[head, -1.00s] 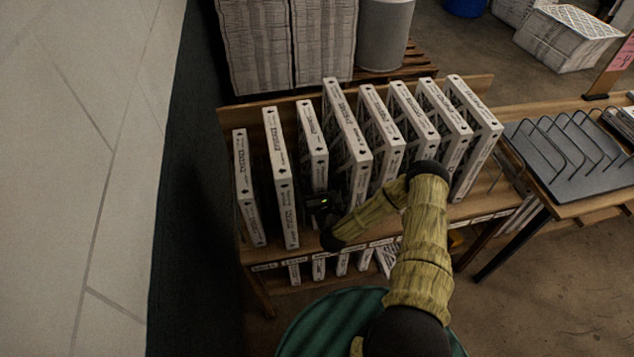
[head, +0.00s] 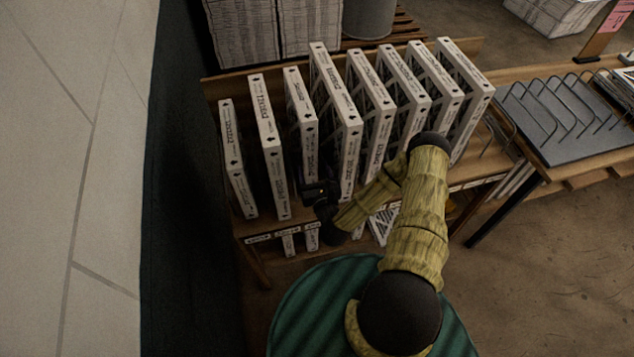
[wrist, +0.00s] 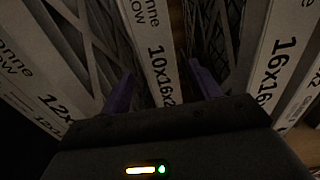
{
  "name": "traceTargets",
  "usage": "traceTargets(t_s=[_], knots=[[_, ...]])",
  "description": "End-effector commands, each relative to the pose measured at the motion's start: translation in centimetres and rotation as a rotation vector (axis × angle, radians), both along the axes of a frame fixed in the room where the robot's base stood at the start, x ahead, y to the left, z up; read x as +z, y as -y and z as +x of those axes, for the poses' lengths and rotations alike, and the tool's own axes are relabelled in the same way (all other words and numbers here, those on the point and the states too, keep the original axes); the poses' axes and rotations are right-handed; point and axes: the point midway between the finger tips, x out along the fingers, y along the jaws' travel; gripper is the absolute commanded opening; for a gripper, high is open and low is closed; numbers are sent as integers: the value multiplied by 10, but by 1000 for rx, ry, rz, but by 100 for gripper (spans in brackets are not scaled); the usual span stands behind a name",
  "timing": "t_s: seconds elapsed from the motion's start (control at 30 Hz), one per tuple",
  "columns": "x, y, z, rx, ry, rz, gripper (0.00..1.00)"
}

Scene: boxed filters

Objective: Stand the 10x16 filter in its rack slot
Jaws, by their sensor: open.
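The 10x16 filter (wrist: 160,50) is a thin white-framed box whose edge label reads "10x16x2" in the wrist view. In the head view it appears to be the third filter from the left (head: 300,105), standing upright in a row on a wooden shelf. My gripper (wrist: 163,88) is open, with one purple finger on each side of this filter's edge; I cannot tell if they touch it. In the head view my gripper (head: 320,190) is at the lower front of that filter, partly hiding it. A wire rack (head: 570,115) with several upright dividers stands on the table at right.
Neighbouring filters stand close on both sides, one marked 12x (wrist: 55,110) and one marked 16x16 (wrist: 280,70). The wooden shelf (head: 250,228) has labels along its front edge. A pale wall (head: 70,150) is at left. Floor is clear at lower right.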

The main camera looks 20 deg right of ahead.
Motion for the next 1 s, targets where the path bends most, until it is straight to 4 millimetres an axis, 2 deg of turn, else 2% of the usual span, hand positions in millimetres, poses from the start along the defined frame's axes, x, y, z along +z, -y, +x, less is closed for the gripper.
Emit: traceTargets(t_s=[0.13, 0.3, 1.0], knots=[[-2, 0, -27, 1, -3, 3, 63], [0, 0, -40, 0, 0, 1, 63], [1, 0, -41, 0, 0, 1, 63]])
